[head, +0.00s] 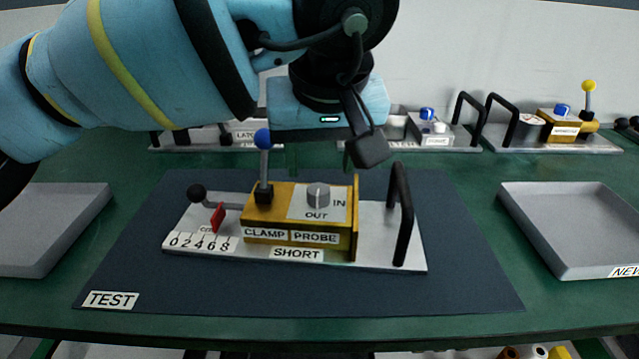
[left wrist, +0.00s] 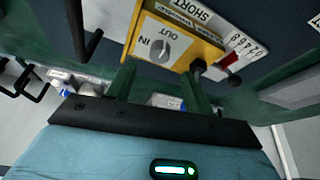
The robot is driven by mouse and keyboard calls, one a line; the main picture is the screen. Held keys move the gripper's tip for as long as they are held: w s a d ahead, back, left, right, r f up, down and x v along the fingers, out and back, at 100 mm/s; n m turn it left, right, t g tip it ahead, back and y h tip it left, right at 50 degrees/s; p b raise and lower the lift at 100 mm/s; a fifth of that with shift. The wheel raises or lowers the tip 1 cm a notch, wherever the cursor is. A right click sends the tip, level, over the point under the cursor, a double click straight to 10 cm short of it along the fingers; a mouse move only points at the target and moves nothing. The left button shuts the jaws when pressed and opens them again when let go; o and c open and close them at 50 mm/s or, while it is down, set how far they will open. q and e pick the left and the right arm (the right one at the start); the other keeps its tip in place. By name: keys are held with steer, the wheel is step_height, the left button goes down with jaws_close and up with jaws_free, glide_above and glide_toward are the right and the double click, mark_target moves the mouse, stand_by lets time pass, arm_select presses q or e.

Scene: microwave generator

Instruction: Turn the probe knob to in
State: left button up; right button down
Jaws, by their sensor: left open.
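The grey probe knob (head: 318,195) stands on a light plate on top of the yellow box (head: 274,233), with IN printed to its right and OUT in front. Its handle appears to point toward OUT in the head view. The knob also shows in the left wrist view (left wrist: 160,50), partly between the fingers in the picture. My left gripper (head: 317,158) is above and behind the knob, pointing down, open and empty. In the left wrist view its two dark green fingers (left wrist: 158,78) are spread apart. My right gripper is not in view.
A blue-tipped lever (head: 263,140) rises left of the knob, and a black handle (head: 401,212) stands to its right. A black-knobbed lever (head: 197,193) and red pointer (head: 218,216) are further left. Grey trays (head: 575,228) flank the dark mat (head: 300,295). Other fixtures line the back.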

mark_target(319, 191)
arm_select(q)
steer(key=x, duration=0.5)
steer(key=shift+f, duration=0.1)
steer(key=shift+w+f, duration=0.25)
steer(key=shift+f, duration=0.3)
steer(key=c, duration=1)
